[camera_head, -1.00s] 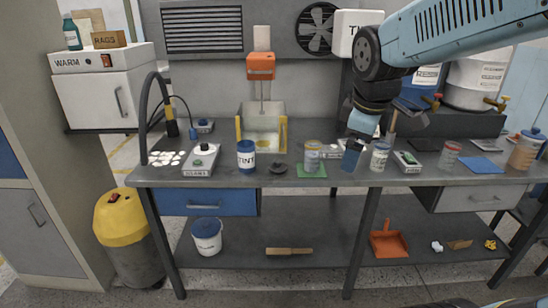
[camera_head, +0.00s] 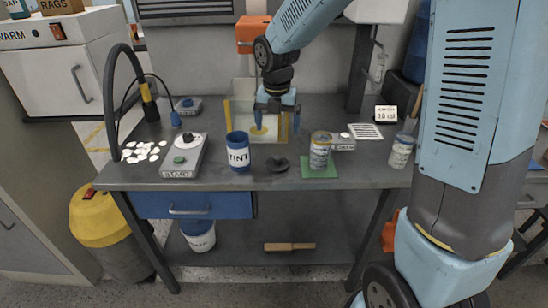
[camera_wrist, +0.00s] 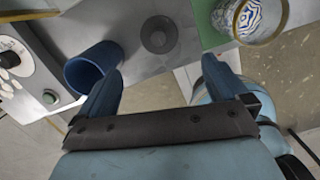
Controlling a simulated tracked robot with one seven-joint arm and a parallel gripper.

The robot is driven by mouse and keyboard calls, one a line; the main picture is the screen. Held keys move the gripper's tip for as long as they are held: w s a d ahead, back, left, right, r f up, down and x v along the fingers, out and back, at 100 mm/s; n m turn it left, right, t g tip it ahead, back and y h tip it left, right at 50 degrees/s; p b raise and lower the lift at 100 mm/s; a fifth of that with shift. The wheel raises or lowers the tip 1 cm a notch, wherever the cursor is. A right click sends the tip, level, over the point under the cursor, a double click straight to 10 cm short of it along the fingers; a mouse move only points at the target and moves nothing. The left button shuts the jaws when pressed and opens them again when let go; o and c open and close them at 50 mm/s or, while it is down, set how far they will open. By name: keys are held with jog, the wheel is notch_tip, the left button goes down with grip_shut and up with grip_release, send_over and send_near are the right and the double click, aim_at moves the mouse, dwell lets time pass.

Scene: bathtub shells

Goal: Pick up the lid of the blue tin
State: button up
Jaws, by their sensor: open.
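The blue tin (camera_head: 238,155), with a white TINT label, stands on the grey bench. In the wrist view the tin (camera_wrist: 92,66) looks open-topped and dark blue inside. A dark grey disc with a central knob (camera_head: 277,164), which looks like a lid, lies flat just right of the tin. The disc also shows in the wrist view (camera_wrist: 158,35), ahead of and between the fingertips. My gripper (camera_head: 277,112) is open and empty, above and behind the disc in the head view. Its two blue fingers (camera_wrist: 162,62) point toward the disc, apart from it; the left one overlaps the tin's image.
Right of the disc, a patterned jar (camera_head: 320,150) stands on a green mat (camera_head: 319,171). A START button box (camera_head: 183,157) is left of the tin. A yellow-edged tray (camera_head: 240,106) and an orange-headed fixture (camera_head: 247,30) are behind. The bench front by the disc is clear.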

aim_at(278, 156)
jog(key=f, duration=0.5)
jog(key=w+f, duration=0.1)
jog(key=f, duration=0.2)
jog(key=shift+f, duration=0.15)
jog(key=shift+w+d+f, duration=0.1)
jog(key=shift+w+f, duration=0.1)
jog(key=shift+f, duration=1.1)
jog(key=shift+w+f, duration=0.15)
jog(key=shift+f, duration=1.15)
jog(key=c, duration=1)
jog(key=shift+o, duration=0.2)
jog(key=shift+r, duration=0.15)
